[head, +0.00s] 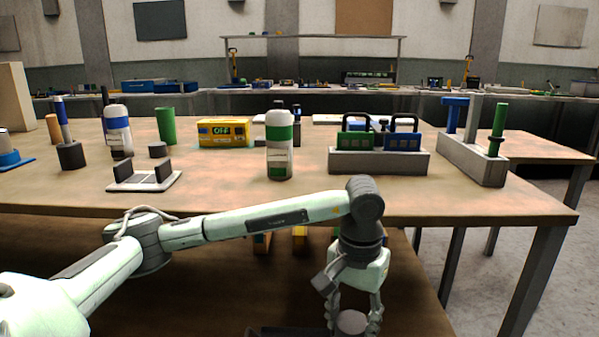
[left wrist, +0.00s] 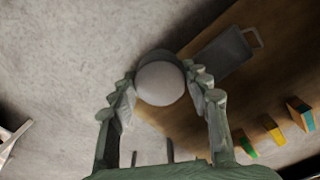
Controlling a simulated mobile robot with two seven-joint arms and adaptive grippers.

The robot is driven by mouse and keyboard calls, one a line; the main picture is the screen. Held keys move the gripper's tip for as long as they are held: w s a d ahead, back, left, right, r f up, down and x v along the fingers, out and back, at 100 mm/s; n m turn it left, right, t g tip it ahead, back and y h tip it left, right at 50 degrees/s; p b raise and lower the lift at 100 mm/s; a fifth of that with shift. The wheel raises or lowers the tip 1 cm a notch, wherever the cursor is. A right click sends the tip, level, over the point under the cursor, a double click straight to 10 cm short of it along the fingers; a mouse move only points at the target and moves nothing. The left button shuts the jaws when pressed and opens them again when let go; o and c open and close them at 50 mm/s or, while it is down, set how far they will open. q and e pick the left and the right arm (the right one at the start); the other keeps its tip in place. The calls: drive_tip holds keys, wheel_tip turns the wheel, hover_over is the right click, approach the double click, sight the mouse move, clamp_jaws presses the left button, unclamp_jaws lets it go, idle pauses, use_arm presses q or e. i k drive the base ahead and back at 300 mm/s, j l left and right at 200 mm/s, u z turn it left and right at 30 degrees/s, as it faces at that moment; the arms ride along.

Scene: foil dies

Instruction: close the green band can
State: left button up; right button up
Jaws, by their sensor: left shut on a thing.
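The green band can (head: 279,160) is white with green bands and stands upright near the front of the table. I cannot tell from here whether its top is open. My left gripper (head: 353,322) is in front of the table, below the tabletop and to the right of the can, pointing down. It is shut on a round grey lid-like piece (head: 351,321), well apart from the can. In the left wrist view this round piece (left wrist: 160,83) sits between the two fingers (left wrist: 161,95). My right gripper is not in view.
A blue band can (head: 119,140) stands at the left. A small grey stand (head: 145,183) is left of the green band can; a grey box with padlock-like pieces (head: 378,163) is to its right. A yellow box (head: 223,133) is behind. The table's front edge (head: 230,212) lies beyond my arm.

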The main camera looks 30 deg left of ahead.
sight(278, 125)
drive_tip(key=u, duration=1.4)
